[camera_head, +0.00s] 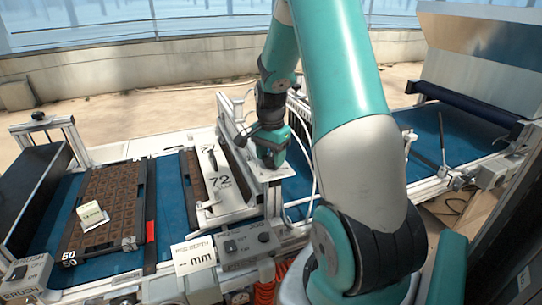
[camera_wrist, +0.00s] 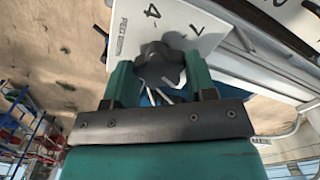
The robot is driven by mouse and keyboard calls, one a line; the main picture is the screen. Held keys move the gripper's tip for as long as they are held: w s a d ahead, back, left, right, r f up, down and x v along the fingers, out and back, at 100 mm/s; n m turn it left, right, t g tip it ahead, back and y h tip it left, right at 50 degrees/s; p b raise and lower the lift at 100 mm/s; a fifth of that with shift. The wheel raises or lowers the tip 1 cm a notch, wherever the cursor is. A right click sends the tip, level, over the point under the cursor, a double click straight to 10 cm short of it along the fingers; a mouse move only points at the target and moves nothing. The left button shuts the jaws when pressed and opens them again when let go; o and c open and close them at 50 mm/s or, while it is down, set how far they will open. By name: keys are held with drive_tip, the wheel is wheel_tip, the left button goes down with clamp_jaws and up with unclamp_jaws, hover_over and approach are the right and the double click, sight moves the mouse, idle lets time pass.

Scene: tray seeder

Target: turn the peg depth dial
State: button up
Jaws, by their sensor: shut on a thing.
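The peg depth dial is a dark lobed knob (camera_wrist: 160,65) on a white plate (camera_wrist: 190,22) with black numbers, including a 4 and a 7, in the wrist view. My gripper (camera_wrist: 160,75) has one green finger on each side of the knob and is shut on it. In the head view my gripper (camera_head: 270,148) is down at the right end of the seeder's white crosspiece; the knob is hidden there behind the gripper.
A white panel marked 72 (camera_head: 240,205) and a control box (camera_head: 248,245) stand close to the gripper.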

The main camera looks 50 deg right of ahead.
sight(271, 157)
drive_tip(key=m, duration=0.6)
drive_tip(key=shift+m, duration=0.3)
idle(0.4)
drive_tip(key=o, duration=0.9)
wheel_tip(271, 157, up, 18)
drive_tip(key=b, duration=0.3)
drive_tip(key=shift+f, duration=0.25)
